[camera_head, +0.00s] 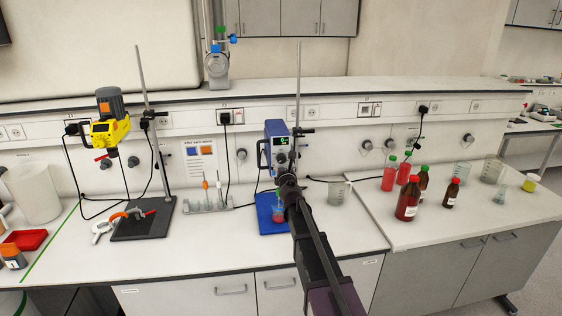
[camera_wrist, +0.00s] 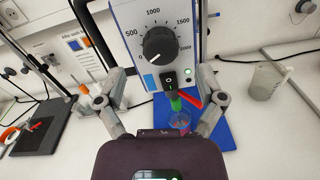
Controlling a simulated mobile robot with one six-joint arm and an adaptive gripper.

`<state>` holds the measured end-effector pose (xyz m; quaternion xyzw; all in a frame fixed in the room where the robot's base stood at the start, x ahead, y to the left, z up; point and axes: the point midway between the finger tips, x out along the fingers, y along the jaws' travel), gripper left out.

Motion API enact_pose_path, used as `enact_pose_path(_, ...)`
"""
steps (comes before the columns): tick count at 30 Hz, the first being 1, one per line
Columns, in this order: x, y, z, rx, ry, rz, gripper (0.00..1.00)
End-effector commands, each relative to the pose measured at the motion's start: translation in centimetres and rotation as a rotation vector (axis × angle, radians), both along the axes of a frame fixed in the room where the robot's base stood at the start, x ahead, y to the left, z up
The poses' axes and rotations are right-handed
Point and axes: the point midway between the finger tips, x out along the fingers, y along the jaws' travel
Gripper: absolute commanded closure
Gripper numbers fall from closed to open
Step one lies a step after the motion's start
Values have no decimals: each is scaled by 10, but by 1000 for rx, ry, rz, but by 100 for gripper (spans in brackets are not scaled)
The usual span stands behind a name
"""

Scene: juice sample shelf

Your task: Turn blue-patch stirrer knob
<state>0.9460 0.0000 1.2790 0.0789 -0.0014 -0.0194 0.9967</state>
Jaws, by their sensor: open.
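The stirrer (camera_wrist: 126,16) has a pale front panel with a dark round knob (camera_wrist: 160,43) and a printed scale from 0 to 2000. A blue patch (camera_wrist: 150,82) sits below the knob at the left, beside a black switch (camera_wrist: 170,80). In the head view, the blue stirrer (camera_head: 275,133) stands on its rod with a green display lit, partly hidden by my arm. My gripper (camera_wrist: 161,80) is open in front of the panel, its fingers spread to either side below the knob, apart from it and empty.
A blue base (camera_head: 265,222) with a vessel of red liquid (camera_head: 279,213) is below the stirrer. An empty beaker (camera_head: 338,192) stands to its right.

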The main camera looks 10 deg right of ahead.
Motion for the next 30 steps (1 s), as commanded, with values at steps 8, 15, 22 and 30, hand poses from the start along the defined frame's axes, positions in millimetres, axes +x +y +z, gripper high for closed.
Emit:
enact_pose_path(8, 36, -2, 0, 0, 0, 0, 12)
enact_pose_path(15, 45, -3, 0, 0, 0, -1, 12)
enact_pose_path(22, 45, -3, 0, 0, 0, -1, 12)
enact_pose_path(30, 45, -3, 0, 0, 0, -1, 78)
